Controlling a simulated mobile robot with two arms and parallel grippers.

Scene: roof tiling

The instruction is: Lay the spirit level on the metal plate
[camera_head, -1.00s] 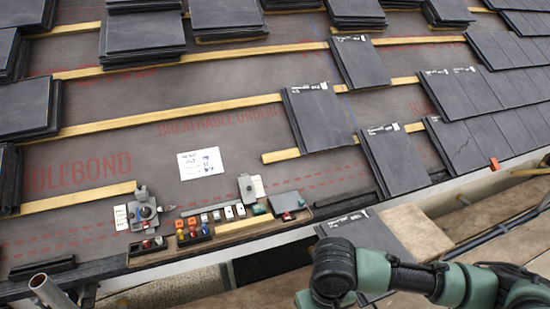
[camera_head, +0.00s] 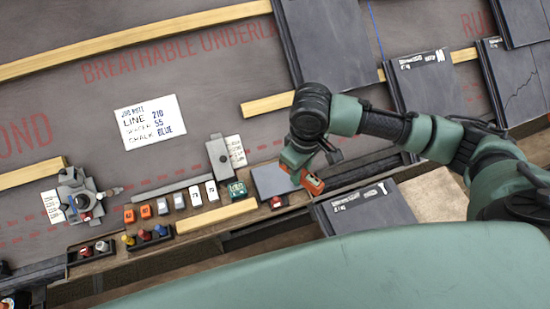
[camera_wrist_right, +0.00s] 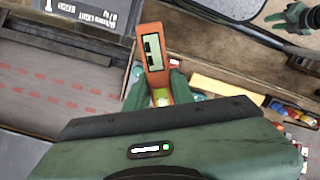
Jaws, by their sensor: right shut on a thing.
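The spirit level (camera_head: 312,184) is a small orange block. My right gripper (camera_head: 296,160) is shut on it. In the right wrist view the level (camera_wrist_right: 153,50) shows a small display and a yellow-green vial, between the green fingers (camera_wrist_right: 160,88). The metal plate (camera_head: 268,182) is a flat blue-grey square on the wooden tool board. The level is at the plate's right edge in the head view; I cannot tell whether they touch. The gripper partly covers the plate.
A dark tile (camera_head: 365,208) lies right of the plate. A white note (camera_head: 150,121) lies on the underlay.

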